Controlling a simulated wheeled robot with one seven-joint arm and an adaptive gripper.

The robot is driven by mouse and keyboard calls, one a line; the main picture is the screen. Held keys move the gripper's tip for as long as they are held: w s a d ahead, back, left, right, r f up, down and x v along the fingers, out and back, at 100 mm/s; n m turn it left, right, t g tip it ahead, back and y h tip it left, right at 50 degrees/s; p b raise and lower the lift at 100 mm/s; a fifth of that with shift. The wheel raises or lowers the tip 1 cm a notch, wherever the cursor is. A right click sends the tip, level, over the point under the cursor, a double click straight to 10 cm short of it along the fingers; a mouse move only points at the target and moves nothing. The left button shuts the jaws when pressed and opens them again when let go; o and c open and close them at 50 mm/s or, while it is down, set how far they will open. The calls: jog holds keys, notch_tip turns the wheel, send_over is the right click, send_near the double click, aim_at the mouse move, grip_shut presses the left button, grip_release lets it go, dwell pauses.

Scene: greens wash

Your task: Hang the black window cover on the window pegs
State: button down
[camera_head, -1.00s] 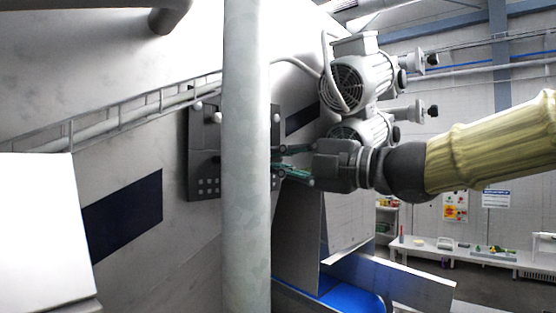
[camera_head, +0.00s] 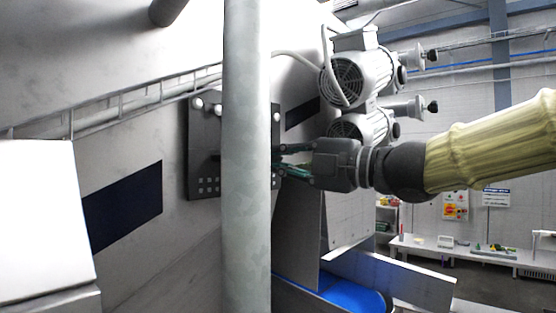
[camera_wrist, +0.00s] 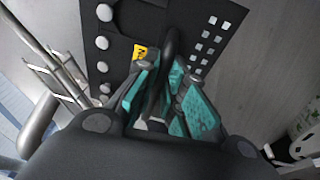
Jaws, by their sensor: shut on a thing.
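The black window cover (camera_head: 204,178) is upright, flat against or very close to the pale machine wall. The pale column hides its middle in the head view. Small square holes mark its lower part. Round pale window pegs (camera_head: 197,104) show near its top edge. In the wrist view the cover (camera_wrist: 204,15) fills the upper middle, with a row of pegs (camera_wrist: 102,43) along its left side. I cannot tell whether its holes sit over the pegs. My gripper (camera_head: 282,160) is shut on the cover's black handle (camera_wrist: 170,45), between green finger pads (camera_wrist: 165,85).
The pale vertical column (camera_head: 246,200) stands before the cover. Grey motors (camera_head: 350,80) are mounted above my gripper. Metal panels (camera_head: 345,215) and a blue-lined chute (camera_head: 335,297) lie below it. A sloping rail (camera_head: 120,107) runs along the wall at left.

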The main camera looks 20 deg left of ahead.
jog(key=shift+f+b, duration=0.45)
jog(key=c, duration=1.4)
grip_release()
